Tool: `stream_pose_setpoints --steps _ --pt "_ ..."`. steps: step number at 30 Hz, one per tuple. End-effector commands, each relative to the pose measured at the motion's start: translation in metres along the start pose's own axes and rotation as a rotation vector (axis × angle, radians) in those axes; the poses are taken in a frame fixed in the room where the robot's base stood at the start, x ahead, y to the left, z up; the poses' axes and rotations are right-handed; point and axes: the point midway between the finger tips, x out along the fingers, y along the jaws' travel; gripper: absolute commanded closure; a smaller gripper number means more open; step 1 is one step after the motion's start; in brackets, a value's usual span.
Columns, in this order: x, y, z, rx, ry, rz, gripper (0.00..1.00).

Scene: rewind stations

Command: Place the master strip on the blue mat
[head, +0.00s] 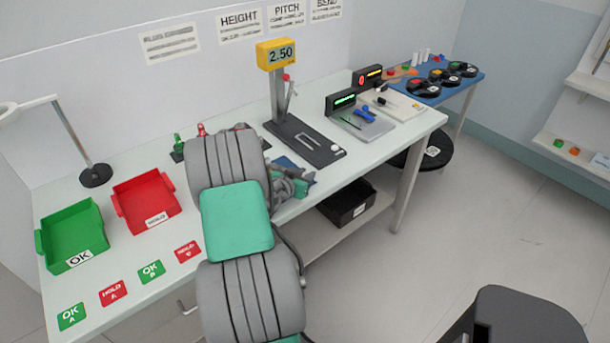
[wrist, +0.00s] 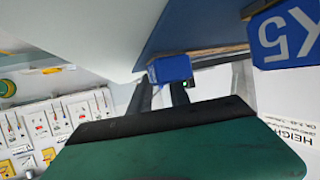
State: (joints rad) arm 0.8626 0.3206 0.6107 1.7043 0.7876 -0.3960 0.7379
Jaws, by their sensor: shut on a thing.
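My gripper (head: 298,182) is low over the workbench, just right of my grey and green arm in the head view. In the wrist view its dark fingers (wrist: 162,92) are shut on a small blue block, which I take to be part of the master strip (wrist: 170,69); the rest of the strip is hard to make out. A dark blue patch, apparently the blue mat (head: 285,162), shows behind the gripper in the head view, partly hidden. A broad blue surface close above the fingers in the wrist view may be this mat (wrist: 195,25). I cannot tell whether the strip touches it.
A height gauge (head: 310,144) with a yellow display stands just beyond the gripper. Red (head: 147,200) and green (head: 73,234) trays are at left. A grey tray (head: 362,127) lies further right. A blue tag marked X5 (wrist: 287,35) is close to the wrist camera.

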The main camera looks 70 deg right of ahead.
Motion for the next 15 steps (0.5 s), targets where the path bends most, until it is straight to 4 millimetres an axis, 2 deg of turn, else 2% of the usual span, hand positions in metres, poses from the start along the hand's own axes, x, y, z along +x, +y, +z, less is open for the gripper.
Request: stream_pose_setpoints --steps 1,8,15 --pt "0.0002 0.0001 0.0009 0.0 0.0 0.0 0.75" --pt "0.0 0.0001 0.0005 -0.001 -0.001 0.0 0.56" --pt "-0.0004 0.0001 -0.0003 -0.001 0.0 0.0 0.56"
